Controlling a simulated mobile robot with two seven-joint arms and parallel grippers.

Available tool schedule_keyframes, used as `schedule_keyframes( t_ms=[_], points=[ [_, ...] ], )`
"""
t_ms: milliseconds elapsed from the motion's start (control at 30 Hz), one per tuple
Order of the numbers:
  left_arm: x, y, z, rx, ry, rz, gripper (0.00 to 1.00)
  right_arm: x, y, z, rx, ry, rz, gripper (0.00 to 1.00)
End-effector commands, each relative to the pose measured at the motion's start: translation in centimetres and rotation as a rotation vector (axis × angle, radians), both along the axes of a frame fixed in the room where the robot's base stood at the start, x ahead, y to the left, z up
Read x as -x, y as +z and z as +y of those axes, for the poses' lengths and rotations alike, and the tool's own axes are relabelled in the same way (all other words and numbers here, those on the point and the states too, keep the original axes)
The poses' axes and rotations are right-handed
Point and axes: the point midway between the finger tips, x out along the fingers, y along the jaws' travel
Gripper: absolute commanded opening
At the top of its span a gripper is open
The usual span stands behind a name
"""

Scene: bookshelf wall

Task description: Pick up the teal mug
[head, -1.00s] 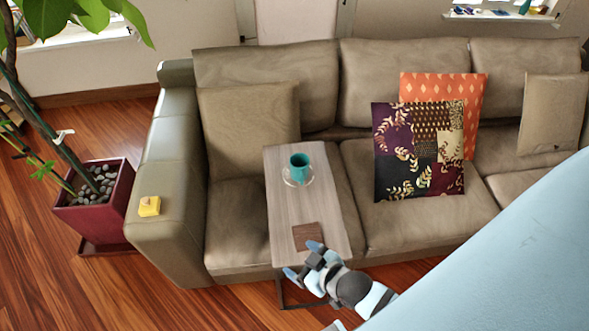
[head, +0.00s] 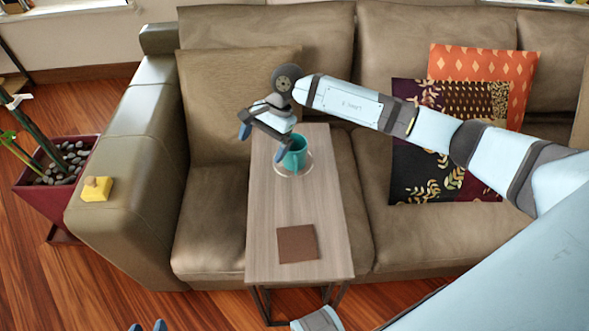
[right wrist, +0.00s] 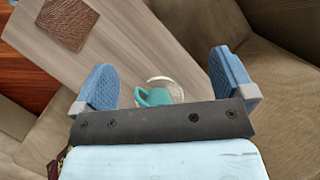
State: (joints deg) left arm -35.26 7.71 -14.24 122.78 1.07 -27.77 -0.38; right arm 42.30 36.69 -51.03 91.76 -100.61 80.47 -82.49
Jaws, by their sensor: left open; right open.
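The teal mug (head: 297,154) stands on a clear saucer (head: 305,170) towards the far end of a narrow wooden side table (head: 296,205). My right gripper (head: 261,143) is open and empty, above and just left of the mug in the head view, with one finger partly in front of it. In the right wrist view the mug (right wrist: 160,96) shows between the two spread fingers, beyond their tips, its lower part hidden by the gripper body.
A brown square coaster (head: 297,244) lies near the table's front end. The table stands against a brown sofa (head: 215,225) with patterned cushions (head: 440,160) on the right. A yellow object (head: 96,190) sits on the sofa arm, beside a potted plant (head: 55,175).

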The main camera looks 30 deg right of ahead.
Motion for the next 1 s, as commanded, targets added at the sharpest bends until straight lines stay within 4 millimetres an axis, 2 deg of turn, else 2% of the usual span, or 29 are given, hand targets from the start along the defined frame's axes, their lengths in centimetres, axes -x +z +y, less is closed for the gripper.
schedule_keyframes(
  t_ms=[33, 100, 200, 300, 433, 700, 1000],
  points=[
    [0.0, -1.6, 0.0, 0.002, -0.002, -0.003, 0.43, -1.7, -0.6, -2.9, 0.125, 0.051, -0.056, 1.00],
    [0.0, -2.0, -0.1, 0.004, -0.002, -0.004, 0.43, -3.3, -0.2, -6.3, 0.269, 0.112, -0.101, 1.00],
    [-0.1, -2.2, -0.2, 0.007, -0.004, -0.007, 0.43, -4.6, 0.7, -9.7, 0.412, 0.167, -0.129, 1.00],
    [-0.1, -2.3, -0.3, 0.008, -0.005, -0.006, 0.43, -5.2, 1.1, -11.4, 0.486, 0.191, -0.138, 1.00],
    [0.0, -2.4, -0.4, 0.012, -0.007, -0.007, 0.43, -5.3, -0.3, -11.9, 0.508, 0.201, -0.136, 1.00],
    [-0.2, -2.3, -0.5, 0.019, -0.008, -0.018, 0.43, -5.3, -5.4, -11.8, 0.504, 0.198, -0.137, 1.00],
    [-0.3, -2.0, -0.6, 0.024, -0.008, -0.027, 0.43, -5.3, -7.5, -11.7, 0.503, 0.197, -0.138, 1.00]
  ],
)
